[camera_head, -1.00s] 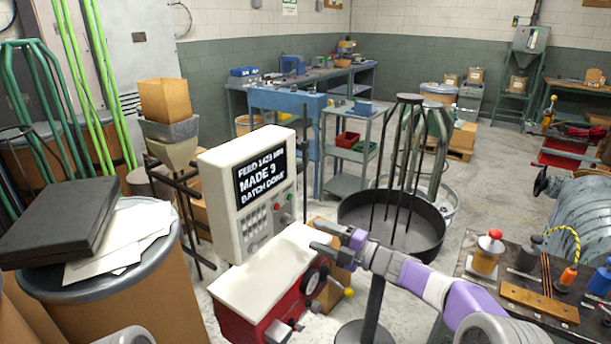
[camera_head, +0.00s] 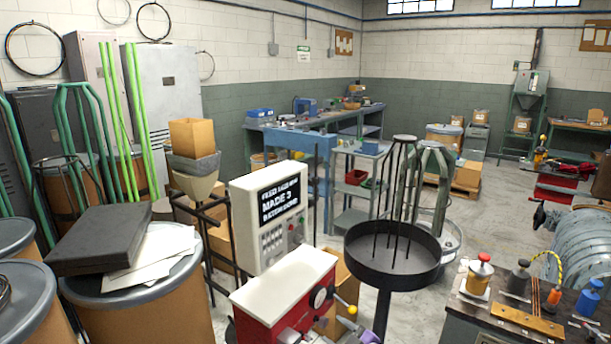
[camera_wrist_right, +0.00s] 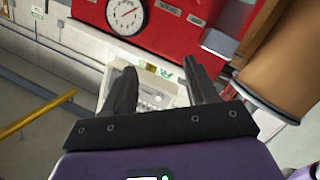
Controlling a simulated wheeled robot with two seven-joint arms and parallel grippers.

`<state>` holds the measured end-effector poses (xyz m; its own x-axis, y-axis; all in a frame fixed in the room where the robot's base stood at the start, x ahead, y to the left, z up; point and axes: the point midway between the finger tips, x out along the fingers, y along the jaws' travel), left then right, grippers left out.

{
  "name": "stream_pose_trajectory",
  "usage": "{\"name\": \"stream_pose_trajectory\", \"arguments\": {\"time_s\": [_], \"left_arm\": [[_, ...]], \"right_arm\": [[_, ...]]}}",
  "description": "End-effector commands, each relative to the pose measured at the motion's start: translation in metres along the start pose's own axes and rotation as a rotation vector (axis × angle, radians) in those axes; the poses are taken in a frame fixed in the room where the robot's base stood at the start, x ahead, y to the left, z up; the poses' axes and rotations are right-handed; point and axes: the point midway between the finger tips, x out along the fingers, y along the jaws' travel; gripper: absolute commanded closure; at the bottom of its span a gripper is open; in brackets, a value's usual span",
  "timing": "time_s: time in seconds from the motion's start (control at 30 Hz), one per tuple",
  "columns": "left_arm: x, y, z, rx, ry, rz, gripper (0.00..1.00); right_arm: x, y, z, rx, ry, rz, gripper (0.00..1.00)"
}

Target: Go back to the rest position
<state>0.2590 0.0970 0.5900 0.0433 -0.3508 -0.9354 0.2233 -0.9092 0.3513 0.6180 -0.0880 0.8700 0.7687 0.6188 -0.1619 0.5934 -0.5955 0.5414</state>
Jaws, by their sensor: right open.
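My right gripper (camera_head: 362,335) shows only as a small purple and dark piece at the bottom edge of the head view, in front of the red coiler with a white top (camera_head: 285,285). In the right wrist view its two dark fingers (camera_wrist_right: 160,82) are apart, with nothing held between them. A red panel with a round white dial (camera_wrist_right: 125,17) is beyond the fingertips. My left gripper is not in view. The white control box (camera_head: 268,215) behind the coiler has a screen with text including "MADE 3".
A round black tray with upright rods (camera_head: 392,262) stands right of the coiler. A bench with bottles (camera_head: 470,310) is at the lower right. A drum with a black case (camera_head: 110,238) and papers stands at left. Open floor (camera_head: 490,215) lies behind the tray.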

Motion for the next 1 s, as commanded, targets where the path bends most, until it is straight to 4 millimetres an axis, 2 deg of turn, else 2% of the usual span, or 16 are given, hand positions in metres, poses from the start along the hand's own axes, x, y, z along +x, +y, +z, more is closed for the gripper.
{"name": "stream_pose_trajectory", "arguments": {"time_s": [0.03, 0.17, 0.2, 0.27, 0.3, 0.4, 0.53, 0.6, 0.7, 0.8, 1.0], "left_arm": [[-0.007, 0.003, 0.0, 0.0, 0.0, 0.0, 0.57], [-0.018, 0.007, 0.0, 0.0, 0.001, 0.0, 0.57], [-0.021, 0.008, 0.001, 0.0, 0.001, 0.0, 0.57], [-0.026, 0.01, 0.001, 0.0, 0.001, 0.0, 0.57], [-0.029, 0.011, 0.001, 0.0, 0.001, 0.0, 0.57], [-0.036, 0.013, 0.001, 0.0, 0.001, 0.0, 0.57], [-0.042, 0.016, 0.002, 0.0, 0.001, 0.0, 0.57], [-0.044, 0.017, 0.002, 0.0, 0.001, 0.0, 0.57], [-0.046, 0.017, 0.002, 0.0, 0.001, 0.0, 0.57], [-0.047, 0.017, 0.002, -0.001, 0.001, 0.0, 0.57], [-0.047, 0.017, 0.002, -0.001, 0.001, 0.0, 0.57]], "right_arm": [[-0.007, -0.021, 0.021, 0.125, -0.08, -0.012, 0.42], [-0.037, -0.088, 0.077, 0.486, -0.333, -0.03, 0.42], [-0.051, -0.112, 0.091, 0.595, -0.417, -0.034, 0.42], [-0.075, -0.148, 0.108, 0.752, -0.545, -0.038, 0.42], [-0.092, -0.172, 0.117, 0.851, -0.631, -0.041, 0.42], [-0.138, -0.229, 0.127, 1.075, -0.841, -0.042, 0.42], [-0.193, -0.286, 0.123, 1.295, -1.074, -0.034, 0.42], [-0.215, -0.307, 0.118, 1.375, -1.167, -0.027, 0.42], [-0.235, -0.325, 0.111, 1.446, -1.254, -0.018, 0.42], [-0.243, -0.331, 0.109, 1.474, -1.288, -0.013, 0.42], [-0.243, -0.331, 0.109, 1.474, -1.288, -0.013, 0.42]]}}
